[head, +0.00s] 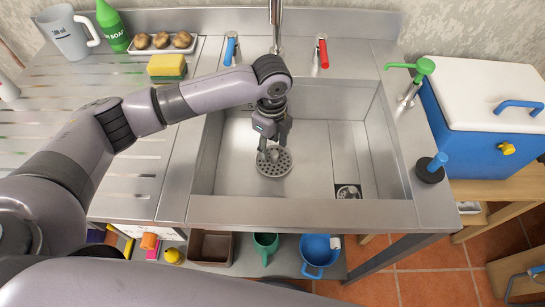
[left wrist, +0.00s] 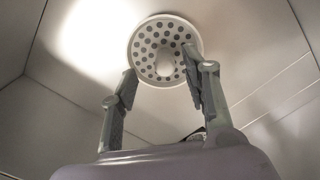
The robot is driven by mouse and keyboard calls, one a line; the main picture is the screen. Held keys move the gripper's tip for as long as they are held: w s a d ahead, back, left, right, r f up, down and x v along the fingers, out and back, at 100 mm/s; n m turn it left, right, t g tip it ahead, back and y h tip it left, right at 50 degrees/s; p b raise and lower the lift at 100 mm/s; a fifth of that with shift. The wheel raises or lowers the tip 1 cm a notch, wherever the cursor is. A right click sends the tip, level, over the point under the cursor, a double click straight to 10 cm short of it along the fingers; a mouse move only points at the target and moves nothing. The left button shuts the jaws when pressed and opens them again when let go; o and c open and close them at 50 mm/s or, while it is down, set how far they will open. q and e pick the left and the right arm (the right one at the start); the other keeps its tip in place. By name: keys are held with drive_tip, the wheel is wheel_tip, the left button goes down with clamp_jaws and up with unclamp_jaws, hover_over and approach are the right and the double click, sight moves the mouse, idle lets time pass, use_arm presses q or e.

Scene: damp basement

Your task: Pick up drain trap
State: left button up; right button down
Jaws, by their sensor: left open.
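The drain trap (head: 270,168), a round grey perforated disc with a raised knob in its middle, lies on the floor of the steel sink (head: 235,180). In the left wrist view the drain trap (left wrist: 153,38) shows pale, with its knob facing me. My left gripper (head: 270,148) points down into the sink just above the disc and partly hides its far side. Its two fingers are open and apart; in the left wrist view the gripper (left wrist: 160,82) has one finger on each side of the knob. I cannot tell whether they touch the disc. My right gripper is not in view.
The drain opening (head: 348,191) is at the sink's right. The faucet (head: 276,25) stands behind, between blue (head: 231,48) and red (head: 322,50) handles. A sponge (head: 167,67) lies left.

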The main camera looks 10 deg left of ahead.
sight(274, 152)
use_arm(q)
drive_tip(key=f, duration=0.5)
drive_tip(key=shift+w+d, duration=0.1)
drive_tip(key=shift+d, duration=0.2)
drive_tip(key=shift+c, duration=0.3)
clamp_jaws()
